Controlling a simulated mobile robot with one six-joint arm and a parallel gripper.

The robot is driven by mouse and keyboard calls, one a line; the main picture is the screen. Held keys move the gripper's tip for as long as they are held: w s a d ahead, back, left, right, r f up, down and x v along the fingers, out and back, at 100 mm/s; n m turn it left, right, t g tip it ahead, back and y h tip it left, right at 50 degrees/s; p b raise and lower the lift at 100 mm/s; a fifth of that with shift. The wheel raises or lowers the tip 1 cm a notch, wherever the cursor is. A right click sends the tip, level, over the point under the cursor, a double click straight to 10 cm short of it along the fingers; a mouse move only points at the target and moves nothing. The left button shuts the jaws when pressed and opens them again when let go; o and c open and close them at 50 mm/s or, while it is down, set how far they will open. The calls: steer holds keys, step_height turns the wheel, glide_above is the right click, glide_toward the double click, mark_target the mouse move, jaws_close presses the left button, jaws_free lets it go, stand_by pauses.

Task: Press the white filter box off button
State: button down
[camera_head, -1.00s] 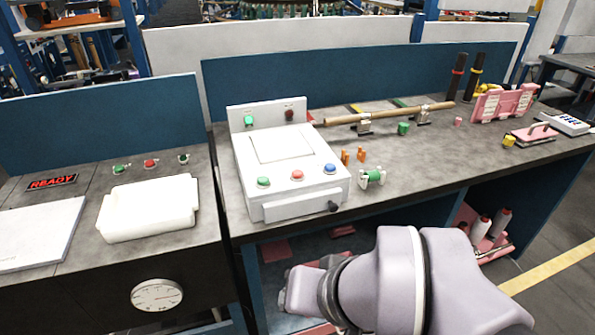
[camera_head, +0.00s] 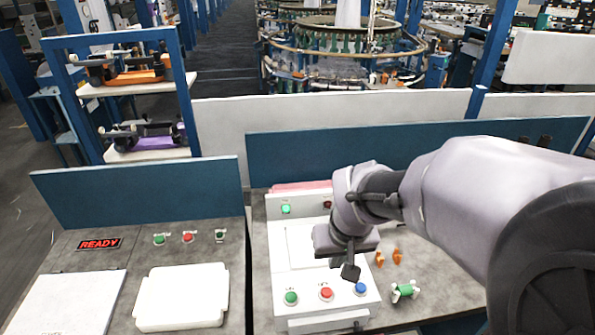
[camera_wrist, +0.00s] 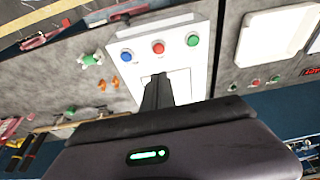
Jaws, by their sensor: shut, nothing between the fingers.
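The white filter box (camera_head: 276,245) stands on the grey bench. Its sloped front carries a green button (camera_head: 291,298), a red button (camera_head: 326,293) and a blue button (camera_head: 360,288) in a row. The labels above them are too small to read surely. In the wrist view the box appears turned round, with the red button (camera_wrist: 158,48) between blue (camera_wrist: 126,57) and green (camera_wrist: 192,40). My gripper (camera_head: 350,272) is shut and empty, pointing down above the box, just behind the red and blue buttons. In the wrist view its closed fingers (camera_wrist: 157,80) lie below the red button, apart from it.
The box's raised back panel has a green button (camera_head: 285,209) and a dark red one, partly by my arm. Orange pegs (camera_head: 397,256) and a green spool (camera_head: 405,291) stand right of the box. A white tray (camera_head: 182,297) and a READY sign (camera_head: 100,244) are left.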

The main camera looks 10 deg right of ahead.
mark_target(326, 290)
steer(key=b+x, duration=0.1)
steer(key=x, duration=0.3)
steer(key=b+x, duration=0.2)
steer(key=x, duration=0.2)
steer(key=s+b+x, duration=0.1)
steer(key=x, duration=0.4)
steer(key=shift+f, duration=0.6)
